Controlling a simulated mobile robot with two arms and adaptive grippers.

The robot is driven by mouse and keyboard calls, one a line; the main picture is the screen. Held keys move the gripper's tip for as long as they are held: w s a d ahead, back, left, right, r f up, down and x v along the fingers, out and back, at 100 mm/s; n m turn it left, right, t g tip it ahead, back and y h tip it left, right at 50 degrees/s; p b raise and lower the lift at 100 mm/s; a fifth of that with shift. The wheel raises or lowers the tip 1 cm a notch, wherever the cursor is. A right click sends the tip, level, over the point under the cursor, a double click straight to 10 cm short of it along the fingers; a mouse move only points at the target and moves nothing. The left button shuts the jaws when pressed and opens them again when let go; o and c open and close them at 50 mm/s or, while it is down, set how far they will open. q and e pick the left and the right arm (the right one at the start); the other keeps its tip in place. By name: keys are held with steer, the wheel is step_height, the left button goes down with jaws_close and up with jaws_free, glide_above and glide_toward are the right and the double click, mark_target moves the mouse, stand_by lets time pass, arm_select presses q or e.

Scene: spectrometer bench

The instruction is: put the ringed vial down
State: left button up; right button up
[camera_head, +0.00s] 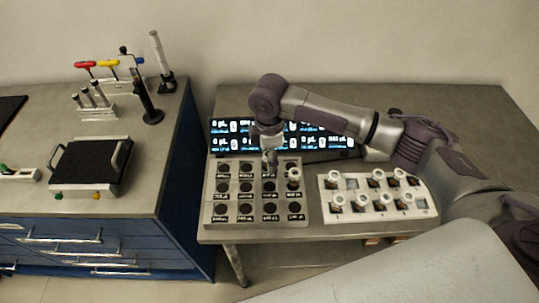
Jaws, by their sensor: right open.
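My right gripper (270,158) points down over the back part of the grey block with round dark wells (213,214). It is open, and I see nothing held between its fingers. A white-capped vial (294,174) stands upright in the right column of the grey block, just right of my gripper. The picture is too small to tell whether it bears a ring. Several similar vials stand in the white rack (397,213) to the right. My left gripper is out of view.
A row of lit displays (320,141) stands behind the block, partly hidden by my right arm. On the left bench are a black-topped device (88,165), a tube rack (97,112) and upright tools (149,102). The table (470,115) is clear at the back right.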

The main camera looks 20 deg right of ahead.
steer(key=shift+r, duration=0.1)
step_height(320, 180, up, 12)
steer(key=b, duration=0.3)
stand_by(1.2)
